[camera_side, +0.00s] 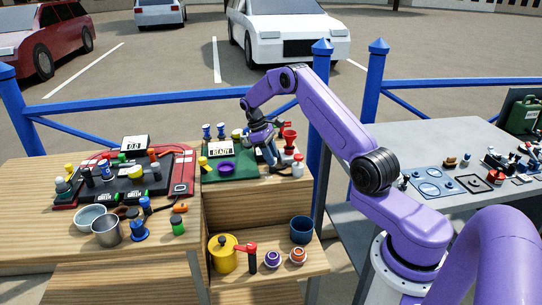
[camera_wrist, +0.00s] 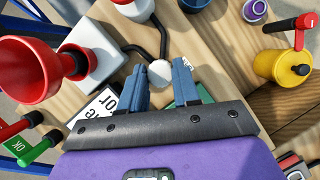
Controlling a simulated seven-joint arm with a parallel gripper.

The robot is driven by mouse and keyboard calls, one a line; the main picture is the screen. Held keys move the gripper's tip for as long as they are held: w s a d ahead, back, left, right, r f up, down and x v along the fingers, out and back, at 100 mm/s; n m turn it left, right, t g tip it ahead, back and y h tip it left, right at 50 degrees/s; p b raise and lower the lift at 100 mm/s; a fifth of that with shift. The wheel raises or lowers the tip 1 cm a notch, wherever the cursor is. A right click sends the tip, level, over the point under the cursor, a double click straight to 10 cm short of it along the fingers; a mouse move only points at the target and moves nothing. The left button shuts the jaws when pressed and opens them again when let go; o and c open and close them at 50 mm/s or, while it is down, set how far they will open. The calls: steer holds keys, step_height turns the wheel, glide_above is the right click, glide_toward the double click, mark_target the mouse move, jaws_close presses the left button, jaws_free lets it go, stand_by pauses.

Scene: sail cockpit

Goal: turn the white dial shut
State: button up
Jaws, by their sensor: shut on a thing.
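The white dial (camera_wrist: 159,73) shows as a small, round white knob in the wrist view. My gripper (camera_wrist: 160,69) has its two blue fingers on either side of it, shut on it near the fingertips. In the side view my gripper (camera_side: 270,156) points down over the right part of the small wooden stand. I cannot make out the dial there, as the fingers are in the way. The dial's marking and how far it is turned cannot be read.
A red funnel (camera_wrist: 30,70) on a white block stands close left of my fingers in the wrist view. A dark bent tube runs just beyond the dial. A white bottle with a red top (camera_side: 298,166) stands right of my gripper. A yellow pot (camera_side: 222,255) sits on the lower shelf.

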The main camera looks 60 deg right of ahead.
steer(key=o, duration=1)
steer(key=shift+o, duration=0.2)
steer(key=v, duration=1.2)
